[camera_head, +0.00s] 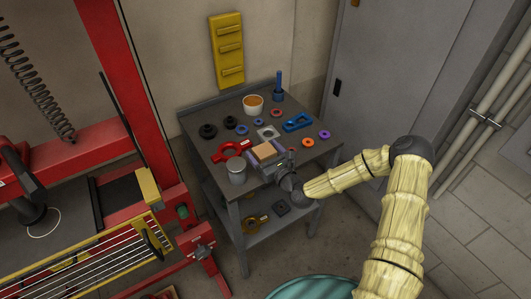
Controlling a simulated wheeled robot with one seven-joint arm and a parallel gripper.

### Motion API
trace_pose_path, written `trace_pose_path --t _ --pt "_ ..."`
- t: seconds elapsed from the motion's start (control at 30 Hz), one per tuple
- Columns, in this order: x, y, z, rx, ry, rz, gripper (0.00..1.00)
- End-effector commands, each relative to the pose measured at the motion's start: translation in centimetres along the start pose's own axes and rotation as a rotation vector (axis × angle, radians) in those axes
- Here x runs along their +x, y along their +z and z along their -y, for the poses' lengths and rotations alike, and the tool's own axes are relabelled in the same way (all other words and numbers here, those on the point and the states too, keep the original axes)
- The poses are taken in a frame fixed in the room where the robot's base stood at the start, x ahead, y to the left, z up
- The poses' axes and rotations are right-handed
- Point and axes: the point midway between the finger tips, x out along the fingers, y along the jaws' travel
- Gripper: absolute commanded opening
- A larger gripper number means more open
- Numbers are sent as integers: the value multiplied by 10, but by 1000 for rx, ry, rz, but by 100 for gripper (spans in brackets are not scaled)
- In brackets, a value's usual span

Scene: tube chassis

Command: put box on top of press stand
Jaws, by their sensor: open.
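A small box with a tan top (265,150) is near the front edge of the grey work table, among the parts. My gripper (268,158) reaches in from the right, low over the table's front edge, with its open jaws at the box. Dark and purplish finger parts show on both sides of the box; I cannot tell whether they touch it. The red press stand (108,55) is at the left, with a coil spring, red beams and a yellow-edged lower part. Its very top is out of view.
The grey table (190,118) also holds a red clamp-like part (231,151), a grey can (236,172), an orange-filled bowl (253,103), a blue part (297,122) and several rings. A teal round container (315,288) is at the bottom. Floor is clear at right.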

Motion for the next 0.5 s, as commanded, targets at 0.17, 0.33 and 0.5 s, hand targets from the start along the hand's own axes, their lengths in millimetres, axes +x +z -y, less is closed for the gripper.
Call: trace_pose_path --t 0.17,0.33,0.5 --pt "-5 1 1 1 -2 -1 82" --pt "-28 0 2 3 -2 -1 82" --pt "-60 -1 2 3 -4 -1 82"
